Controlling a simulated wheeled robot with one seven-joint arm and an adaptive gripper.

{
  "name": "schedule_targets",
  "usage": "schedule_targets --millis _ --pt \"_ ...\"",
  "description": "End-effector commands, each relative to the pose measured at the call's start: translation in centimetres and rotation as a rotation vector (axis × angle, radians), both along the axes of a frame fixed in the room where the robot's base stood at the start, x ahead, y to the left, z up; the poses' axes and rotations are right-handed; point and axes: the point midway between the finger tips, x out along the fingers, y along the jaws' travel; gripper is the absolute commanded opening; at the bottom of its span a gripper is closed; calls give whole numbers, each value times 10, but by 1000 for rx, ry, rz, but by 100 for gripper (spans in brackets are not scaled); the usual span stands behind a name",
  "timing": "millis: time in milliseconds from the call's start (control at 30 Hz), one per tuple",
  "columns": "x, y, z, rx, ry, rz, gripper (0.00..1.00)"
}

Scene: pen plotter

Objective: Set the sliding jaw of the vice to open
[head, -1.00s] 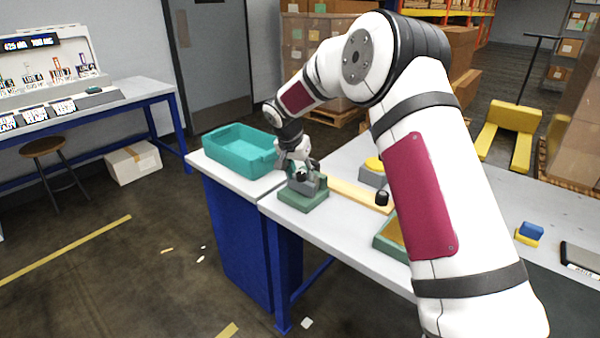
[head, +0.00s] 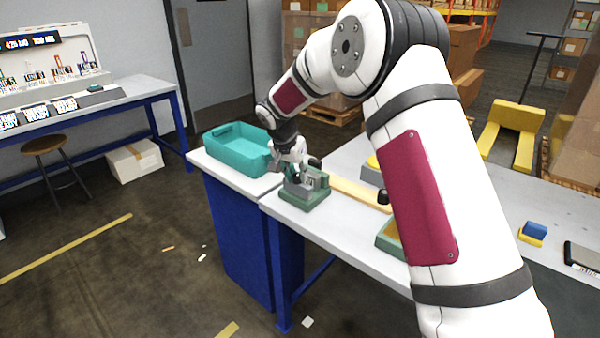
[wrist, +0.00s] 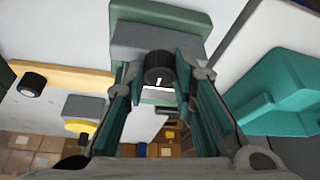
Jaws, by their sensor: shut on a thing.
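The vice (head: 306,198) has a green base and a grey body. It stands near the left end of the workbench. In the wrist view its base (wrist: 150,12) is at the top, with the grey body (wrist: 128,42) below. A dark round knob (wrist: 158,66) on the vice side shows between the fingers of my gripper (wrist: 157,84). My gripper is shut on the knob, a finger on either side. In the head view my gripper (head: 293,168) is at the vice's left and rear side, partly hidden. How far the sliding jaw stands from the fixed one is unclear.
A teal bin (head: 238,148) stands close to the left of my gripper. A wooden strip (head: 355,190) lies right of the vice, beside a grey block with a yellow top (wrist: 82,112). A green tray (head: 388,240) is partly behind my arm.

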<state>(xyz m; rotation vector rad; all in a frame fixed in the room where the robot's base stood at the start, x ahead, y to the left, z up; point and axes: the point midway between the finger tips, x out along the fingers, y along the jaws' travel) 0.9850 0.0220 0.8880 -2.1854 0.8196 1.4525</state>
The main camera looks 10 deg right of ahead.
Motion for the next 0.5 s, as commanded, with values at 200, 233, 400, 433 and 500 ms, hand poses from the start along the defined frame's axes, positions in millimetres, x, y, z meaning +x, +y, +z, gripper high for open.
schedule_targets --millis 200,233,400,433,500 --pt "-3 5 -2 6 10 2 29" --pt "-3 5 -2 6 10 2 35" --pt "-2 4 -1 5 8 1 44" --pt "-2 3 -1 4 7 1 44" --pt "-2 3 -1 3 6 1 44"
